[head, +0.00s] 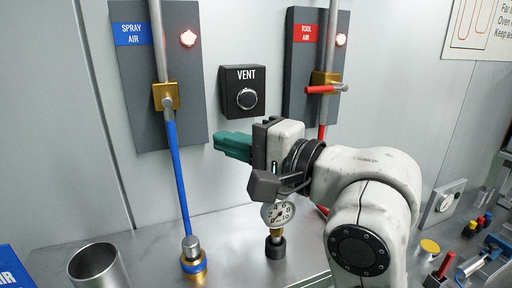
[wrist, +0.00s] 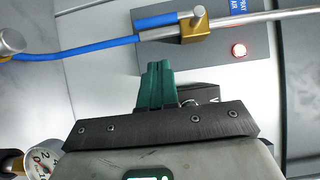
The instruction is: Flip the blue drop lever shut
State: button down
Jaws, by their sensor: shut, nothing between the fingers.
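The blue drop lever (head: 170,125) hangs down from the brass valve (head: 166,95) on the SPRAY AIR panel, in line with the pipe. In the head view it overlaps the blue hose below it. In the wrist view the lever (wrist: 160,21) lies beside the hose, roughly parallel to it, with its grey pivot at the brass valve (wrist: 194,25). My gripper (head: 222,143), with teal fingers, is shut and empty. It points left, to the right of the lever and apart from it in the picture. Its fingers (wrist: 157,75) show clear of the lever in the wrist view.
A black VENT box (head: 241,92) is on the wall just above my gripper. The TOOL AIR panel (head: 298,75) has a red lever (head: 322,89) set crosswise. A pressure gauge (head: 279,212) stands below my gripper. A metal cup (head: 98,266) stands at the front left.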

aim_at(171, 126)
jog(key=shift+w+a+p, duration=0.15)
jog(key=shift+w+a, duration=0.1)
jog(key=shift+a, duration=1.1)
jog(key=shift+w+a+p, duration=0.15)
jog(key=shift+w+a, duration=0.05)
jog(key=shift+a, duration=1.15)
